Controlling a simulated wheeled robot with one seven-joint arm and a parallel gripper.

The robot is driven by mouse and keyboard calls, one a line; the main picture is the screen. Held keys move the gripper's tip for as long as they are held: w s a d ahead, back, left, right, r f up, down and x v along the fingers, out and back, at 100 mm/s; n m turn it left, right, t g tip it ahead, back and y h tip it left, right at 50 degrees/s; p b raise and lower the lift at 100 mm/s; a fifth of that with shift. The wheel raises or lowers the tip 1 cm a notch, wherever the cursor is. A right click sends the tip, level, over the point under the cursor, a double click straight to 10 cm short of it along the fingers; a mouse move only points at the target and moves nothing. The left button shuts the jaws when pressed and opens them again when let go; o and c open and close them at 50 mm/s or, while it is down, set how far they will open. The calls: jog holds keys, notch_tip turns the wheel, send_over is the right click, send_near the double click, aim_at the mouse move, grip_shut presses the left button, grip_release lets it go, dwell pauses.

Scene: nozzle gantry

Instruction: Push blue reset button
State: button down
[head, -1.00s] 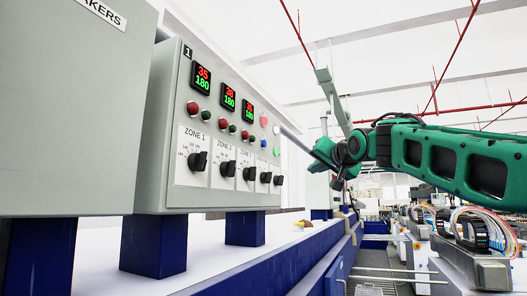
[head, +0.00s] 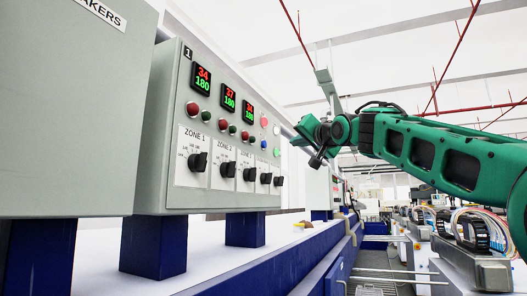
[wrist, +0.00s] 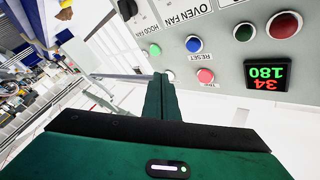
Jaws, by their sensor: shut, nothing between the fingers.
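The blue reset button (head: 263,144) is on the right part of the grey control panel's front in the head view. In the wrist view the blue button (wrist: 194,44), labelled RESET, is up and right of my fingertips. My gripper (wrist: 160,78) is shut and empty, its green fingers together and pointing toward the panel. In the head view my gripper (head: 303,130) is right of the panel's right edge, apart from the blue button. Whether the fingertips touch the panel cannot be told from the wrist view, but no contact with the blue button shows.
Close to the blue button are a green button (wrist: 155,50), a pink-red button (wrist: 205,75) and a white button (wrist: 168,76). A lit display (wrist: 267,74), a red button (wrist: 284,25) and black knobs (head: 198,162) share the panel. Open air lies right of the panel.

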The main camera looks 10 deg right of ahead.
jog(key=w+a, duration=0.4)
jog(key=a, duration=0.1)
jog(key=shift+a, duration=0.3)
jog(key=shift+w+a, duration=0.4)
jog(key=shift+a, duration=0.3)
dwell(2.8)
dwell(0.4)
jog(key=shift+s+d, duration=0.55)
jog(key=shift+d, duration=0.15)
jog(key=shift+s+d, duration=0.75)
jog(key=shift+d, duration=0.3)
jog(key=shift+s+d, duration=0.75)
jog(key=shift+d, duration=0.25)
